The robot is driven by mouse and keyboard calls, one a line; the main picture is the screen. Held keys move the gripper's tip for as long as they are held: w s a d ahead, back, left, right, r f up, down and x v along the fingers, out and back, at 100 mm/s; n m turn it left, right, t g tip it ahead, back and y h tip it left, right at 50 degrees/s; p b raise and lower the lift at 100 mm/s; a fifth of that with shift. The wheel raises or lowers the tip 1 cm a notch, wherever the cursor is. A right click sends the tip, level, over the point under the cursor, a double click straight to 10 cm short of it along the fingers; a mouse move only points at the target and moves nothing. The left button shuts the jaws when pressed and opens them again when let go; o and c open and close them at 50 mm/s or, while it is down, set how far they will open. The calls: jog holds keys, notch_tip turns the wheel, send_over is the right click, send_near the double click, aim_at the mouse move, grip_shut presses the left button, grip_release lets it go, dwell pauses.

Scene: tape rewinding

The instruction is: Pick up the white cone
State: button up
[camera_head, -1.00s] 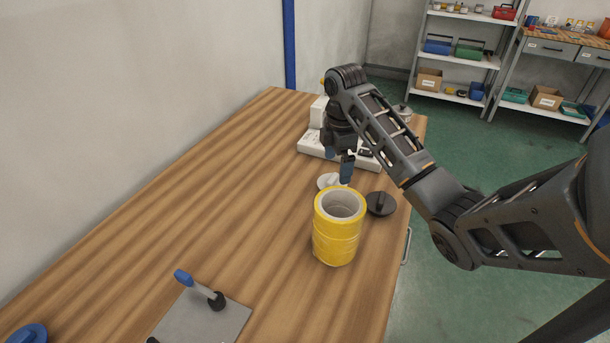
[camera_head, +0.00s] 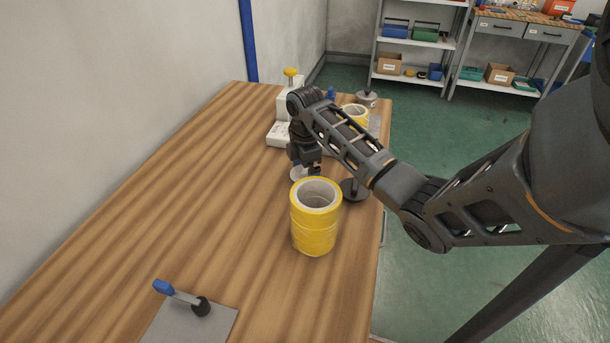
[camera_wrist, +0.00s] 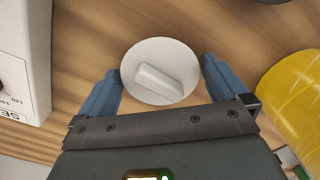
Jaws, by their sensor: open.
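The white cone (camera_wrist: 160,60) is a round white disc with a raised bar across its middle, lying on the wooden table in the wrist view. In the head view only part of the white cone (camera_head: 297,174) shows beside my gripper (camera_head: 307,172). In the wrist view the blue fingers of my gripper (camera_wrist: 161,88) are open, one on each side of the disc's lower half. The fingers hold nothing, and I cannot tell whether they touch the disc.
A stack of yellow tape rolls (camera_head: 315,232) stands close in front of my gripper. A dark disc (camera_head: 354,190) lies to the right. A white machine (camera_head: 279,133) stands behind left. A grey plate with a blue-handled clamp (camera_head: 178,294) lies at the front. The table's left-middle is clear.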

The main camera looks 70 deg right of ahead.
jog(key=shift+c, duration=0.2)
jog(key=c, duration=0.8)
jog(key=shift+r, duration=0.15)
